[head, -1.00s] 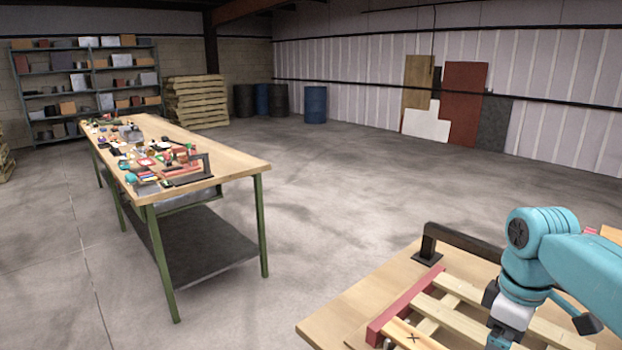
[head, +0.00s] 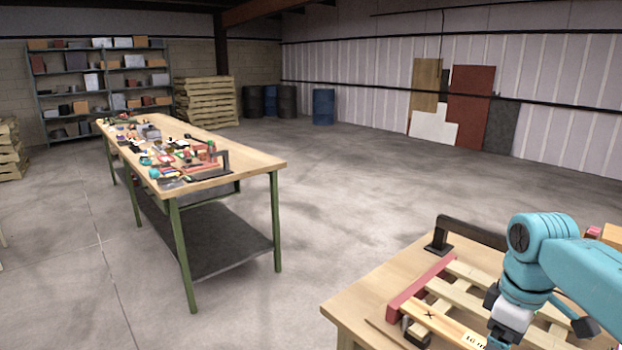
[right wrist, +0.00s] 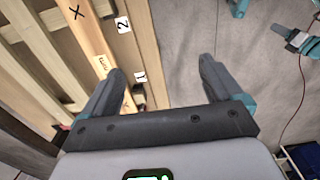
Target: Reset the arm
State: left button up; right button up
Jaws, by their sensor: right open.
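My right arm, in teal, comes in from the right of the head view, over a wooden table (head: 345,307) at the lower right. Its gripper end lies at the bottom edge of that view, so the fingers do not show clearly there. In the right wrist view my right gripper (right wrist: 165,82) is open, its two dark fingers wide apart with nothing between them. A slatted wooden frame (right wrist: 35,62) with an X mark and number labels lies to the left of the fingers.
A black bracket (head: 470,232) stands at the near table's back edge. A long workbench (head: 240,165) with many small items stands at the left. Shelves (head: 65,85), stacked pallets (head: 206,103) and drums (head: 323,107) line the back. The floor between the tables is clear.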

jog(key=a+f+m+y, duration=0.1)
jog(key=a+f, duration=0.3)
jog(key=f, duration=0.5)
jog(key=s+a+f+m+y, duration=0.1)
jog(key=a+f, duration=0.3)
jog(key=f, duration=0.5)
jog(key=a+f+m+y, duration=0.1)
jog(key=a+f, duration=0.3)
jog(key=f, duration=0.5)
jog(key=s+a+f+m, duration=0.3)
jog(key=s+f, duration=0.3)
jog(key=s, duration=0.3)
jog(key=s+a+f+m+p, duration=0.1)
jog(key=s+a+f+m, duration=0.3)
jog(key=s, duration=0.5)
jog(key=shift+s+a+f+y, duration=0.15)
jog(key=shift+a+f+y, duration=0.2)
jog(key=shift+f, duration=0.55)
jog(key=shift+d, duration=0.1)
jog(key=c, duration=0.9)
jog(key=shift+d, duration=0.1)
jog(key=shift+c, duration=0.2)
